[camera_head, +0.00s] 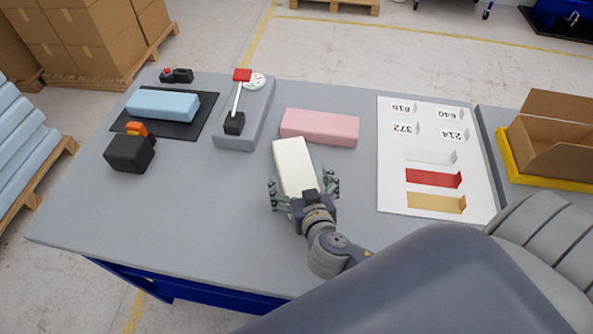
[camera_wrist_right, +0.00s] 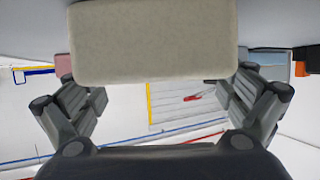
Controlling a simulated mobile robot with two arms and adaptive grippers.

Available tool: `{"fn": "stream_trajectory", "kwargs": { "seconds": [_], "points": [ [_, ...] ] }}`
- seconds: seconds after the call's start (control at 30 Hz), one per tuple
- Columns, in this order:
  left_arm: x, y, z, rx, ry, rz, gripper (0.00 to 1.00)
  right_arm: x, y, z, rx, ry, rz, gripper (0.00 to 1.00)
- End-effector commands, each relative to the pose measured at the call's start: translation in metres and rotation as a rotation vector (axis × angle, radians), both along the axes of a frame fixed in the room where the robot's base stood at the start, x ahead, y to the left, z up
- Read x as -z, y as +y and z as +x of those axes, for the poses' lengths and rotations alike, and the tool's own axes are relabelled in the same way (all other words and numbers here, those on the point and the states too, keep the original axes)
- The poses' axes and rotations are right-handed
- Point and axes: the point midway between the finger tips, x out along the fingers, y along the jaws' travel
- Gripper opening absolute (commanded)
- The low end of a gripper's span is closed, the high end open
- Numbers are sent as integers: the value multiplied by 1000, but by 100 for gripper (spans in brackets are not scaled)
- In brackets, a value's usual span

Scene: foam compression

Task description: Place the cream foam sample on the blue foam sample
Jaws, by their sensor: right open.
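The cream foam sample (camera_head: 292,164) lies on the grey table near its middle. The blue foam sample (camera_head: 163,104) lies on a black mat (camera_head: 196,125) at the left back of the table. My right gripper (camera_head: 304,192) is at the near end of the cream foam, with its fingers open on either side. In the right wrist view the cream foam (camera_wrist_right: 153,41) fills the top middle, between and beyond the open fingers (camera_wrist_right: 160,105). I cannot tell whether any finger touches it. My left gripper is not in view.
A pink foam block (camera_head: 319,127) lies right of a gauge stand (camera_head: 239,128) with a lever. A black block (camera_head: 129,153) sits in front of the mat. A white board (camera_head: 393,190) with cards and an open carton (camera_head: 550,140) are at the right. The front left table is clear.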

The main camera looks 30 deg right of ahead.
Motion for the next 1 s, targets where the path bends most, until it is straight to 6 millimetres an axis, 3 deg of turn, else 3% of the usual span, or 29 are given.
{"fn": "stream_trajectory", "kwargs": {
  "seconds": [0.03, 0.17, 0.53, 0.6, 0.73, 1.0],
  "points": [
    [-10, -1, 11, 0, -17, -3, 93, -3, -2, 7, -2, -1, -5, 97],
    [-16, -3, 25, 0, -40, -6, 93, 6, -6, 22, 0, -1, -4, 97],
    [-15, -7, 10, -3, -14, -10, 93, 12, -8, 30, -2, 1, 1, 97],
    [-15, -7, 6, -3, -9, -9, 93, 12, -8, 30, -1, 1, 1, 83],
    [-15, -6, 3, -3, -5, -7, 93, 12, -8, 29, -1, 1, 1, 67],
    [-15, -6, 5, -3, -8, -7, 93, 14, -8, 29, 0, 4, 0, 62]
  ]
}}
